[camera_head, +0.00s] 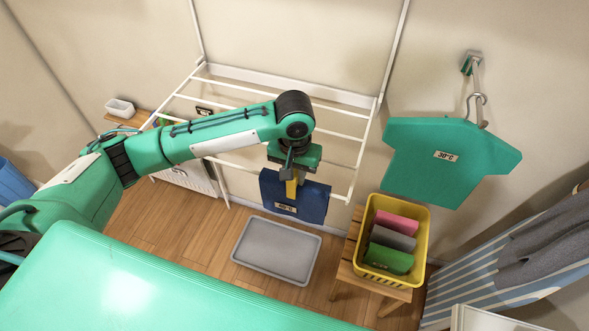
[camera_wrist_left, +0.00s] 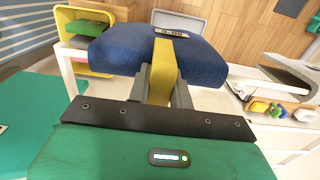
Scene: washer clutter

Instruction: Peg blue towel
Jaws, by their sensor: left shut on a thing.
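The blue towel (camera_head: 313,203) hangs folded over the front rail of the white drying rack, its 40°C-style label facing out. In the left wrist view the blue towel (camera_wrist_left: 110,48) fills the upper middle. My left gripper (camera_head: 291,174) is directly above the towel's top fold. Its fingers (camera_wrist_left: 165,88) are shut on a yellow peg (camera_wrist_left: 163,62), which also shows in the head view (camera_head: 291,189). The peg lies against the middle of the towel; whether it clamps the rail cannot be told. My right gripper is not in view.
The drying rack (camera_head: 338,135) has several bare rails behind. A grey tray (camera_head: 276,250) lies on the floor below. A yellow basket (camera_head: 424,222) with folded cloths stands on a wooden stool at right. A green shirt (camera_head: 440,165) hangs on the wall. Loose pegs (camera_wrist_left: 280,111) lie at right.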

